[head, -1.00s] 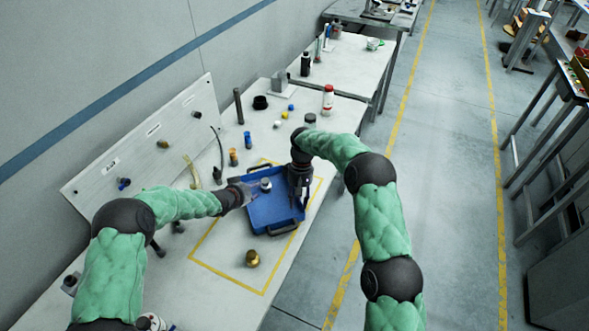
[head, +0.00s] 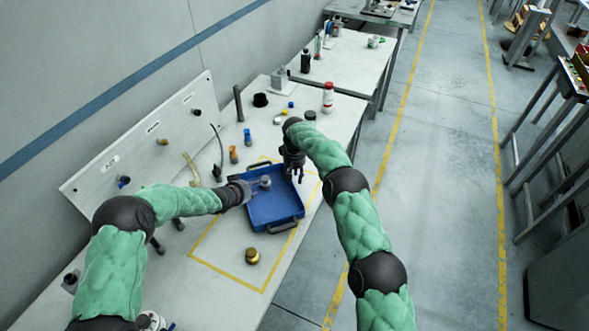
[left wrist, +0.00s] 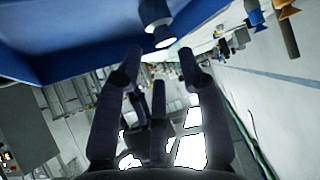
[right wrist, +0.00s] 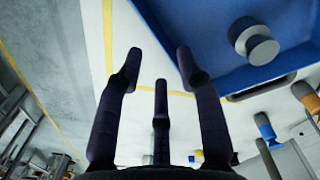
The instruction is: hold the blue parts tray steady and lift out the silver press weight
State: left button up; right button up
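The blue parts tray (head: 275,212) lies on the table inside a yellow outline, with dark handles. The silver press weight (head: 265,182) stands inside it near its far left end; it also shows in the right wrist view (right wrist: 254,42). My left gripper (head: 246,190) is at the tray's left edge. In the left wrist view its fingers (left wrist: 161,58) are spread beside the tray wall; I cannot tell whether they touch it. My right gripper (head: 295,176) hangs above the tray's far right edge. Its fingers (right wrist: 158,58) are spread and empty, to one side of the weight.
A brass weight (head: 252,256) stands in front of the tray. Orange and blue pieces (head: 233,154), a black cylinder (head: 260,100) and a red and white bottle (head: 328,97) stand farther back. A sloped white panel (head: 150,145) rises along the left. The near table is mostly clear.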

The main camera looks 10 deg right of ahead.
jog(key=shift+f, duration=2.9)
grip_shut()
